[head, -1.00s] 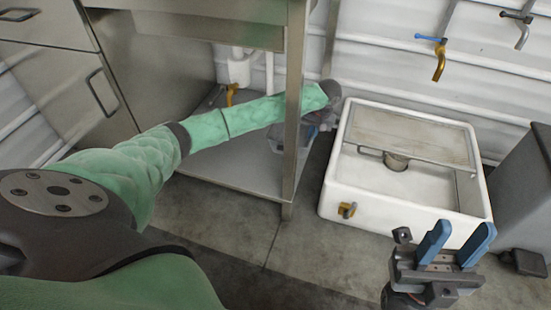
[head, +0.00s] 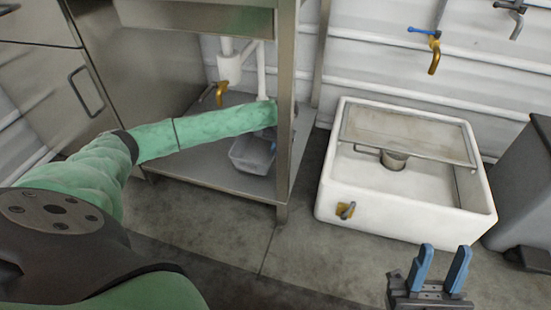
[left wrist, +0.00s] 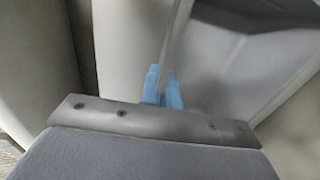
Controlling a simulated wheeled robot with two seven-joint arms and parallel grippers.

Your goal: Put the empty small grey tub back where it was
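The small grey tub (head: 250,155) is under the steel sink stand, behind its front leg, over or on the lower shelf (head: 215,175). I see nothing in the visible part of it. I cannot tell whether its base touches the shelf. My left arm reaches in above the tub, and the gripper is partly hidden by the arm and leg. In the left wrist view the blue fingertips of my left gripper (left wrist: 163,90) are closed on the tub's thin wall (left wrist: 177,45). My right gripper (head: 437,270) is open and empty at the lower right.
A white basin (head: 350,190) with a grate stands on the floor to the right. A brass tap (head: 220,92) and white pipes hang above the shelf. The stand's front leg (head: 283,150) is close to my left gripper. A dark grey bin (head: 520,190) stands at far right.

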